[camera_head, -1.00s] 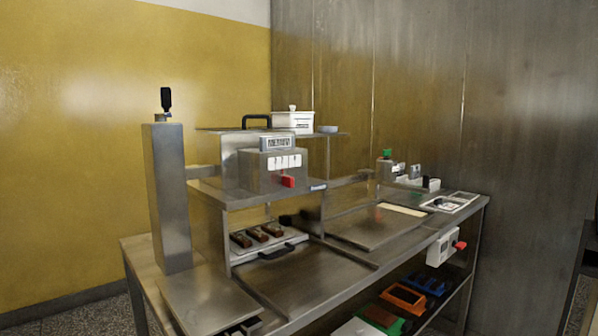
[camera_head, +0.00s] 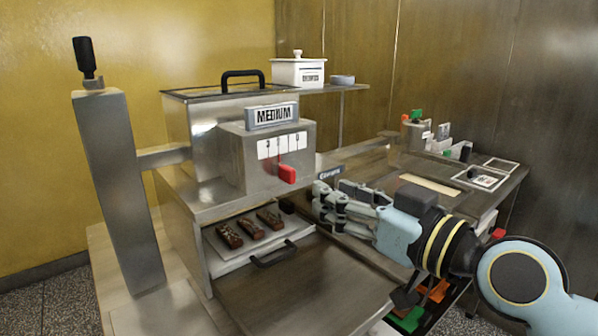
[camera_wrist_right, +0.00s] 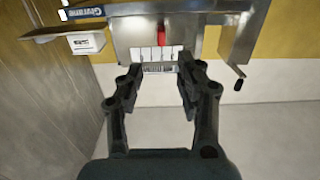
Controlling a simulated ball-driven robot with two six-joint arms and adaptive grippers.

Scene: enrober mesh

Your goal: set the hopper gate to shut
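A grey metal box (camera_head: 238,155) on the machine carries a "MEDIUM" sign (camera_head: 272,116), a white scale strip (camera_head: 282,146) and a red handle (camera_head: 287,174) below the strip. The handle is right of the strip's middle in the head view. In the wrist view, which is upside down, the red handle (camera_wrist_right: 161,37) and the scale strip (camera_wrist_right: 160,53) lie beyond the fingertips. My right gripper (camera_head: 322,199) is open and empty, right of and below the handle, not touching it. It also shows in the wrist view (camera_wrist_right: 160,67). My left gripper is out of view.
A tray (camera_head: 293,241) with chocolate bars sits under the machine. A post with a black crank handle (camera_head: 86,58) stands at left. A lidded white jar (camera_head: 298,73) is on the back shelf.

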